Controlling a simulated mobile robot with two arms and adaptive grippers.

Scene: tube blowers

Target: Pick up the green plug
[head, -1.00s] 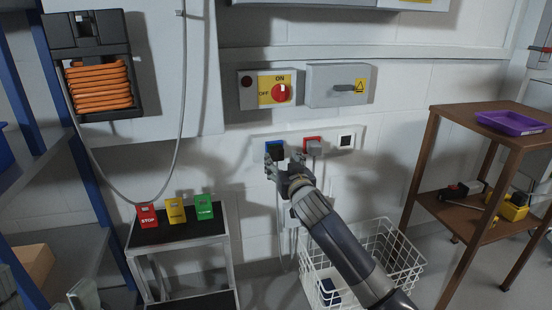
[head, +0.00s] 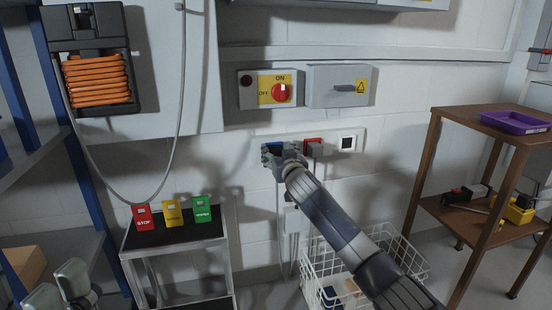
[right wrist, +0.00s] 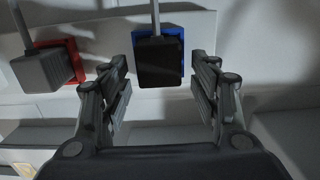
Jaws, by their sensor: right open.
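I see no green plug in these views. My right gripper (head: 275,156) is open at the wall sockets. In the right wrist view its two fingers (right wrist: 159,80) stand on either side of a black plug (right wrist: 160,62), apart from it. That plug sits in a blue socket (right wrist: 171,33) with its grey cable at the top of the picture. In the head view the gripper hides most of this plug. A grey plug (right wrist: 43,70) sits in the neighbouring red socket (right wrist: 70,55). Pale grey shapes (head: 75,278) at the lower left look like my left gripper; its opening is unclear.
A socket with a black face (head: 347,143) is at the right of the row. A white wire basket (head: 400,255) stands below. Red, yellow and green STOP-style blocks (head: 202,209) stand on a small black-topped table (head: 170,236). A brown shelf (head: 465,125) is at right.

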